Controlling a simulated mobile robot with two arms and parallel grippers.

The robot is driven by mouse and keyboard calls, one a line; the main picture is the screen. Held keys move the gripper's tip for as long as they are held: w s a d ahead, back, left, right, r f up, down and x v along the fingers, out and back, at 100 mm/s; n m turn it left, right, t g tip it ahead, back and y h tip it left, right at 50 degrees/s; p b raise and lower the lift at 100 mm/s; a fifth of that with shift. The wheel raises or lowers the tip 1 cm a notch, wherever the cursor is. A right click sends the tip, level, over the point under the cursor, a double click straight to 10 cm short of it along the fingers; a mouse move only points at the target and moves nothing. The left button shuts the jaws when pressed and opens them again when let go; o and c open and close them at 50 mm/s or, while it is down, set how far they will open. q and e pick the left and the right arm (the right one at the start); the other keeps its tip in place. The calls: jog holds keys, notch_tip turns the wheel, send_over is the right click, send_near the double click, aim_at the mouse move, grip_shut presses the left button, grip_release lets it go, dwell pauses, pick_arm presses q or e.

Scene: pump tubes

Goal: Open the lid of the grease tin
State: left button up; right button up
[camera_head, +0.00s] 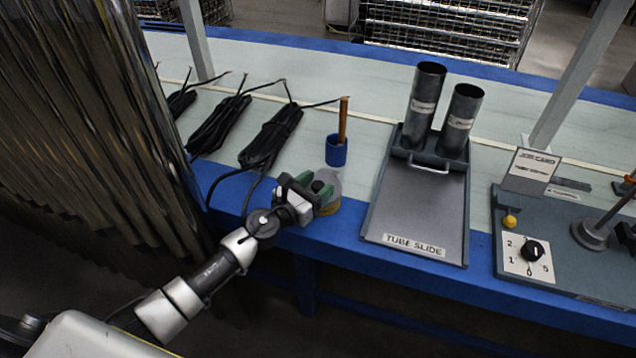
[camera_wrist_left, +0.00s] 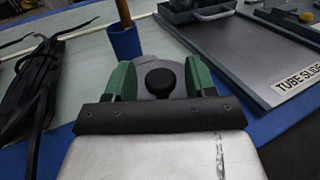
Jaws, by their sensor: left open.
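The grease tin (camera_head: 329,206) is a low round yellowish tin with a grey lid (camera_head: 331,182) and a dark knob on top. It stands near the front edge of the bench, left of the tube slide. In the left wrist view the lid's black knob (camera_wrist_left: 160,82) sits between the two green fingers. My left gripper (camera_head: 318,187) is at the lid, its fingers open on either side of the knob; it also shows in the left wrist view (camera_wrist_left: 160,80). I see a gap between the knob and each finger. The lid lies on the tin. My right gripper is out of view.
A blue cup (camera_head: 336,151) holding a brown stick (camera_head: 343,120) stands just behind the tin. The tube slide (camera_head: 415,205) with two upright dark tubes is to the right. Black cable bundles (camera_head: 270,138) lie to the left. A station with a dial (camera_head: 532,250) is at far right.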

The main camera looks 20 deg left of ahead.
pick_arm(q)
jog(key=shift+w+d, duration=0.15)
jog(key=shift+w, duration=0.15)
grip_shut()
dwell(0.3)
